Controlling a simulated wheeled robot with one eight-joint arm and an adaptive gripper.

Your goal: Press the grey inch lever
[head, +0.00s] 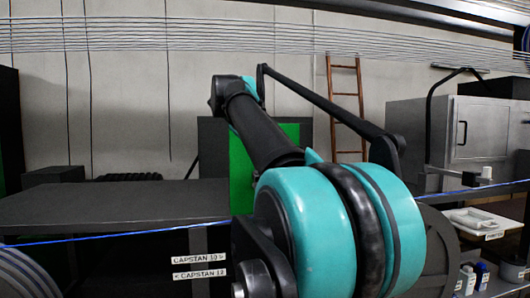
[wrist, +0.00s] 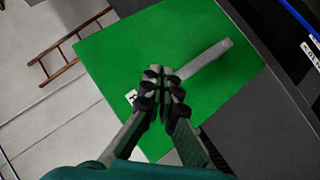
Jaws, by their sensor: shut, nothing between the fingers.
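The grey lever (wrist: 205,60) is a pale bar in the wrist view. It slants up and to the right across a bright green panel (wrist: 115,52). My gripper (wrist: 162,74) is shut and empty in front of the panel. Its fingertips appear beside the lever's lower left end; I cannot tell whether they touch it. The green panel also shows in the head view (head: 241,185), partly behind my arm. The lever and my gripper cannot be made out there.
A small white label (wrist: 131,97) sits on the panel left of the fingertips. A blue cable (head: 120,236) crosses low in the head view, below a dark grey tabletop (head: 110,205). A wooden ladder (head: 345,95) leans on the back wall. A grey cabinet (head: 480,130) stands right.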

